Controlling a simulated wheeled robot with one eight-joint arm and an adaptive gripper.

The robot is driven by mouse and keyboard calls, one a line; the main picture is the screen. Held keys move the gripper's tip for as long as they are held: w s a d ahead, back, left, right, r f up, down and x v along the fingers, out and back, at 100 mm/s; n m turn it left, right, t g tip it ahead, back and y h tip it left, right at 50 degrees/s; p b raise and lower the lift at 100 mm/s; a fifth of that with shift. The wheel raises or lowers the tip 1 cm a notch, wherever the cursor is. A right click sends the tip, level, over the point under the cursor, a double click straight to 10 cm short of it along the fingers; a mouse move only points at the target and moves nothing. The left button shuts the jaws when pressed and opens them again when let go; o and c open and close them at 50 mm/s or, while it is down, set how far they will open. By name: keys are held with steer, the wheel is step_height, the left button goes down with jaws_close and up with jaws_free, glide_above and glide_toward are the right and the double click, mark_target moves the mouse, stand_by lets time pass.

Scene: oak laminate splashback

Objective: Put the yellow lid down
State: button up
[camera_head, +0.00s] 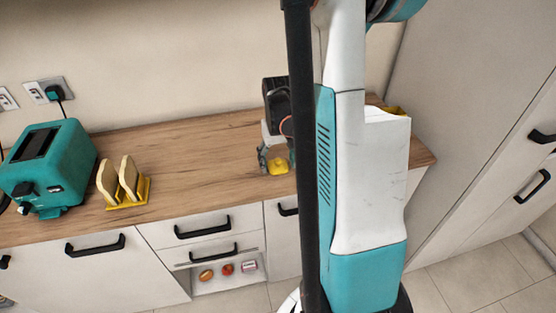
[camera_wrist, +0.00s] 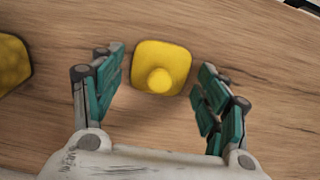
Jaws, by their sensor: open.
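The yellow lid (camera_wrist: 162,60) lies on the wooden counter in the wrist view, a rounded square with a round knob facing up. It also shows in the head view (camera_head: 279,167), on the counter just below my gripper. My gripper (camera_wrist: 160,83) is open. Its two teal-padded fingers stand apart, one to the left and one to the right of the lid, with visible gaps. The lid's far part lies beyond the fingertips in the wrist view. My arm hides part of the counter around it in the head view.
A yellow object (camera_wrist: 12,65) is cut off at the wrist view's left edge. A teal toaster (camera_head: 48,168) and a yellow rack (camera_head: 131,196) with bread slices stand on the left of the counter (camera_head: 200,150). A drawer (camera_head: 228,278) below is open with small items inside.

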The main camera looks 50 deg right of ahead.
mark_target(278, 160)
step_height(278, 160, up, 12)
steer(key=p, duration=0.4)
steer(key=shift+r, duration=0.1)
stand_by(0.4)
